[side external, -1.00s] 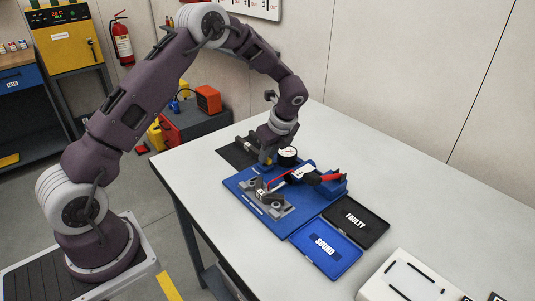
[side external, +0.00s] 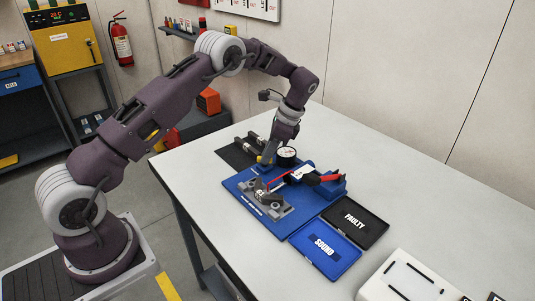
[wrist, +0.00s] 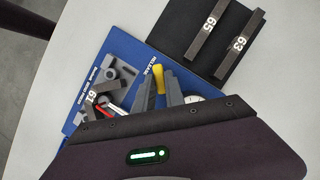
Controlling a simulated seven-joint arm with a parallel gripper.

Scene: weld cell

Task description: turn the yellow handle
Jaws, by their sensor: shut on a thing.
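The yellow handle (wrist: 159,77) stands out between my two grey fingers in the wrist view, beside white lettering on the blue fixture board (wrist: 125,52). My gripper (wrist: 157,85) is shut on the handle. In the side view my gripper (side external: 266,159) points down at the back left of the fixture, next to the round gauge (side external: 286,153). The lower part of the handle is hidden in the wrist view too.
A dark bar marked 61 (wrist: 92,97) sits in the grey clamp area, near a red lever. Bars marked 65 (wrist: 207,36) and 63 (wrist: 239,45) lie on a black mat (wrist: 178,33). FAULTY (side external: 372,233) and SOUND (side external: 344,263) trays lie at the fixture's right.

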